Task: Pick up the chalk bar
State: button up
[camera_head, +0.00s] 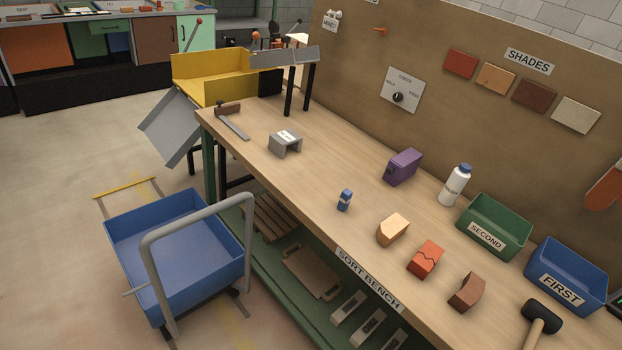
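My gripper is not in view.
Tan (392,230), red (426,259) and brown (467,292) bricks line the bench, with a mallet (541,322) beyond. Behind stand a purple block (402,167), bottle (454,185), green bin (494,227) and blue bin (566,276). A blue cart (180,250) stands at left.

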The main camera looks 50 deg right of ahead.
aim_at(346, 196)
jog(key=z, duration=0.35)
jog(key=i, duration=1.05)
jog(key=z, duration=1.15)
jog(key=i, duration=0.55)
jog(key=z, duration=0.3)
jog(key=k, duration=0.9)
jog(key=z, duration=0.2)
jog(key=i, duration=0.9)
jog(key=u, duration=0.1)
